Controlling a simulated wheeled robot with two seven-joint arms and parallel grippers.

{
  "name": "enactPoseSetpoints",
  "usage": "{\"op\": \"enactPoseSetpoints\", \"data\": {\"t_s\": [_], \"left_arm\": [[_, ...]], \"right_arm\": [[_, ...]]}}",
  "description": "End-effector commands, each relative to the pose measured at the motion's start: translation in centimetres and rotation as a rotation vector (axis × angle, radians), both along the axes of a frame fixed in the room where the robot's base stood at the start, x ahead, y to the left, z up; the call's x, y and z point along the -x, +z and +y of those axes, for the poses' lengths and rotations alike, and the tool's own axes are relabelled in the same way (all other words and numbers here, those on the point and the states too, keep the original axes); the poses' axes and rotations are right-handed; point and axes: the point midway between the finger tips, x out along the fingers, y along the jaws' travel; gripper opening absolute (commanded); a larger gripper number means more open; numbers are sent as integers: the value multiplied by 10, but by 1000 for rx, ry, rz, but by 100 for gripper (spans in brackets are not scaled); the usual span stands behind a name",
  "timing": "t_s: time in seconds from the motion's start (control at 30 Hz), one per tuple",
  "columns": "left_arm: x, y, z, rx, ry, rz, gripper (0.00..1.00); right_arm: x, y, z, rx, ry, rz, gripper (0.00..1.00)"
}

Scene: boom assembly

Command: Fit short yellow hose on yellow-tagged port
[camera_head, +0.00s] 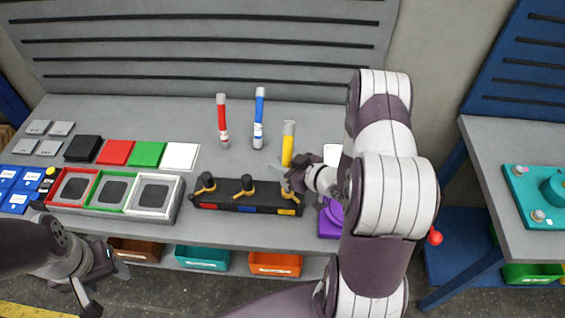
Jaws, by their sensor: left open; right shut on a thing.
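The short yellow hose (288,146) stands nearly upright, grey end up. My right gripper (289,181) is shut at its lower part, which the fingers partly hide. The hose is over the right end of a black port block (228,207), above the yellow tag (286,212). The yellow-tagged port is hidden by the gripper, so I cannot tell whether the hose touches it. Two other ports, red-tagged (206,184) and blue-tagged (246,186), are bare. My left gripper (90,288) is open and empty, low at the left in front of the table.
A red hose (222,121) and a blue hose (259,118) stand behind the block. Coloured plates and framed trays (154,195) fill the table's left. A purple object (331,221) is partly hidden by my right arm. Bins (203,258) sit below the table.

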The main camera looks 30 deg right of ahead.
Motion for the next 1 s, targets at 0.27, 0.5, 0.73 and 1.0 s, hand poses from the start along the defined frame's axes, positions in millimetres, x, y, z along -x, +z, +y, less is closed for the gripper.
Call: {"op": "enactPoseSetpoints", "data": {"t_s": [0.27, 0.5, 0.73, 1.0], "left_arm": [[0, 1, 0, 0, 0, -1, 58], [0, 0, 0, 0, 0, -1, 58], [0, -3, 0, 0, 0, 0, 58], [0, -8, 0, 0, 0, 0, 58]], "right_arm": [[0, 1, 0, 1, -1, -1, 0], [0, 1, 0, 1, -1, -1, 0], [0, -4, 0, 1, -1, -1, 0], [0, -9, 0, 1, -1, -1, 0]]}}
